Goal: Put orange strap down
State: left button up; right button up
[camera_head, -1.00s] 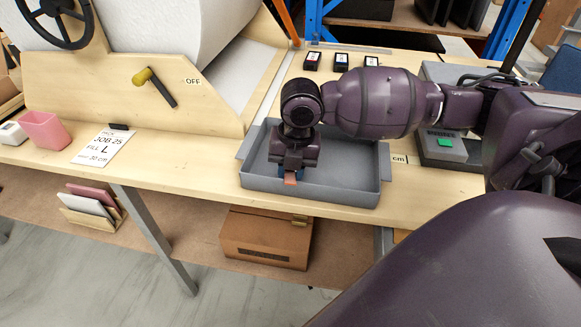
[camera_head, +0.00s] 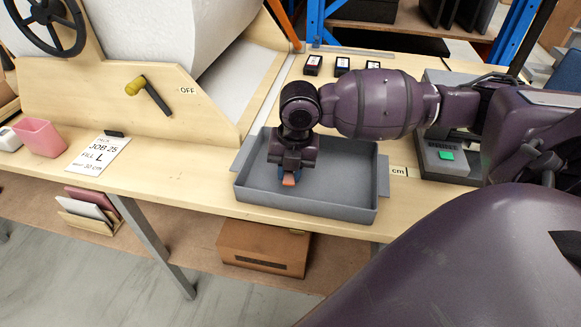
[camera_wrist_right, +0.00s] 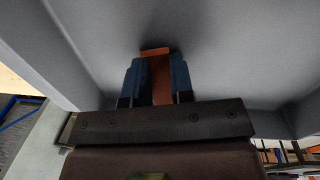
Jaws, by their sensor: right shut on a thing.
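The orange strap (camera_head: 289,181) is in my right gripper (camera_head: 290,176), over the grey tray (camera_head: 350,202) on the workbench. In the right wrist view the strap (camera_wrist_right: 157,75) sits between the two blue fingers of my right gripper (camera_wrist_right: 157,78), which is shut on it. The tray's grey floor (camera_wrist_right: 230,50) fills the view around the fingertips. I cannot tell whether the strap touches the tray floor. The arm hides part of the tray. My left gripper is not in view.
A job card (camera_head: 99,155) and a pink cup (camera_head: 41,138) lie left of the tray. A lever (camera_head: 149,92) is on the wooden roll stand. A grey device with a green button (camera_head: 446,155) stands right of the tray. Small black boxes (camera_head: 343,64) are behind.

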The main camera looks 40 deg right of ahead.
jog(key=shift+w+d, duration=0.15)
jog(key=o, duration=1)
jog(key=shift+c, duration=0.2)
